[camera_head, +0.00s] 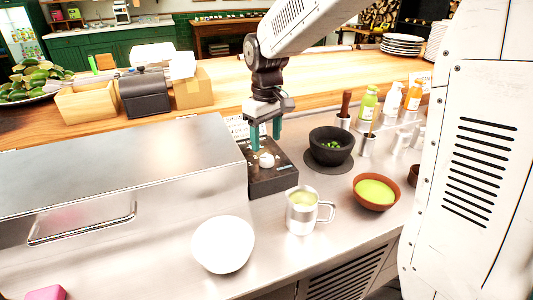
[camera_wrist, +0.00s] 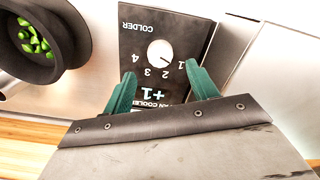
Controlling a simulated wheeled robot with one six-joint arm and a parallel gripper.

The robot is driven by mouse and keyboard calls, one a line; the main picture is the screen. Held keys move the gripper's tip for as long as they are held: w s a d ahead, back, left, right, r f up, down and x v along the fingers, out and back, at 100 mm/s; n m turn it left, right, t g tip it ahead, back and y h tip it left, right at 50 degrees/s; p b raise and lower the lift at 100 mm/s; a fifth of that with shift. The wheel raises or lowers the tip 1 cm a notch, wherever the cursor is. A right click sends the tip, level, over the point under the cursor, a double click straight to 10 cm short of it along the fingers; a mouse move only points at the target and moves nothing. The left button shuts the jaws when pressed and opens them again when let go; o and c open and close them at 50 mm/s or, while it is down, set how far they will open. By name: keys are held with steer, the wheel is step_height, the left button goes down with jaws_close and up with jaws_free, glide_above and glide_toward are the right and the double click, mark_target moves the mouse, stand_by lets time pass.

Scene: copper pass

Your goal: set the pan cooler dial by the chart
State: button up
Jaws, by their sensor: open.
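The pan cooler dial (camera_head: 267,160) is a white round knob on a dark box on the steel counter. My gripper (camera_head: 264,138) is open above the box, fingers pointing down. In the wrist view the green fingertips (camera_wrist: 160,72) stand either side of the panel, apart from the knob. A white printed card (camera_head: 237,126), perhaps the chart, is partly hidden behind my gripper; its text is unreadable.
A steel lidded cabinet (camera_head: 120,175) stands close left of the box. A dark mortar (camera_head: 331,148) stands to the right, its green contents also in the wrist view (camera_wrist: 35,38). A steel mug (camera_head: 301,212), white bowl (camera_head: 222,245) and brown bowl (camera_head: 376,193) are in front.

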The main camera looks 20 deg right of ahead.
mark_target(266, 157)
steer(key=shift+f, duration=2.8)
steer(key=c, duration=1)
